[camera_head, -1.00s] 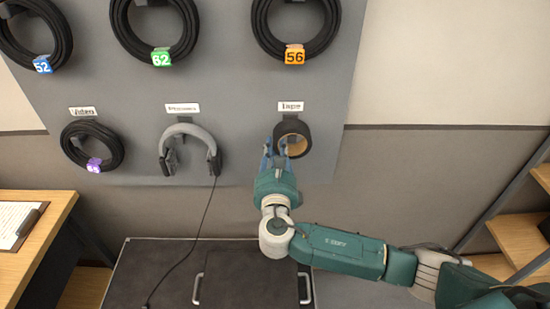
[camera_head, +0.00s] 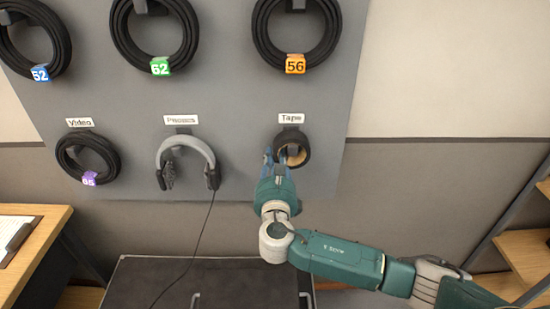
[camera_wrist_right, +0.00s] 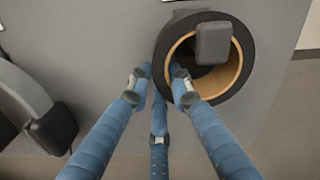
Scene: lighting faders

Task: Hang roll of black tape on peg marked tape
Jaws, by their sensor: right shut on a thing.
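The roll of black tape (camera_head: 305,148), black outside with a tan core, is at the board's lower right, under the label reading Tape (camera_head: 291,118). In the right wrist view, the grey peg end (camera_wrist_right: 213,43) shows in front of the upper part of the roll's opening (camera_wrist_right: 246,70), so the roll appears to be around the peg. My right gripper (camera_head: 275,158) reaches up from below and is shut on the roll's left wall. In the wrist view its blue fingers (camera_wrist_right: 162,88) straddle that wall, with one over the core opening. My left gripper is out of view.
Grey headphones (camera_head: 184,148) hang just left of the tape, their cord trailing down. Coiled black cables with number tags, such as 56 (camera_head: 296,64), hang above and at far left. A dark cabinet (camera_head: 210,280) stands below. Shelves (camera_head: 527,255) are at the right.

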